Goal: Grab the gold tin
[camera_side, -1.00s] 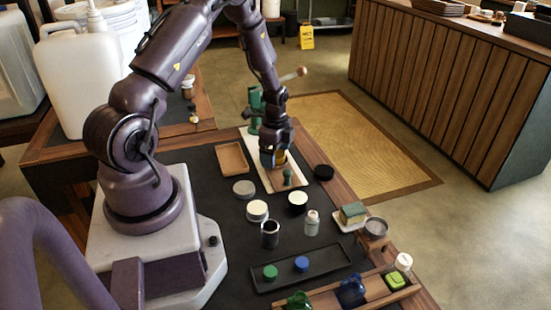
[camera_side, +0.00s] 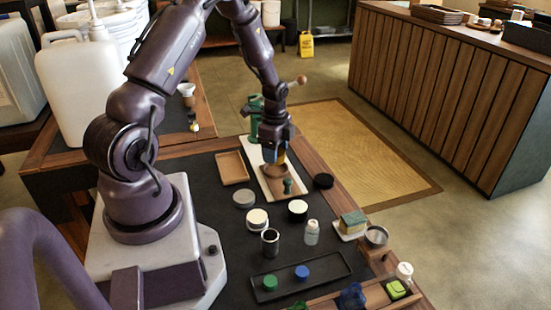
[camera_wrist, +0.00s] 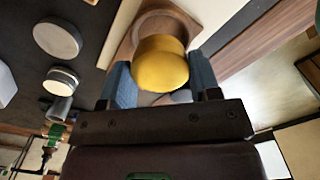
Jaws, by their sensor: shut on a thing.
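The gold tin (camera_wrist: 160,62) is a round yellow-gold thing between the two blue-grey fingers of my gripper (camera_wrist: 158,78) in the wrist view. My gripper is shut on it. In the side view my gripper (camera_side: 275,154) points down over a wooden block with a round recess (camera_side: 276,171), and only a little of the tin shows between the fingers. The tin appears to be held a little above the block. The recess also shows behind the tin in the wrist view (camera_wrist: 167,20).
Several lids and jars stand nearer the camera. A green mill-like thing (camera_side: 254,122) stands behind.

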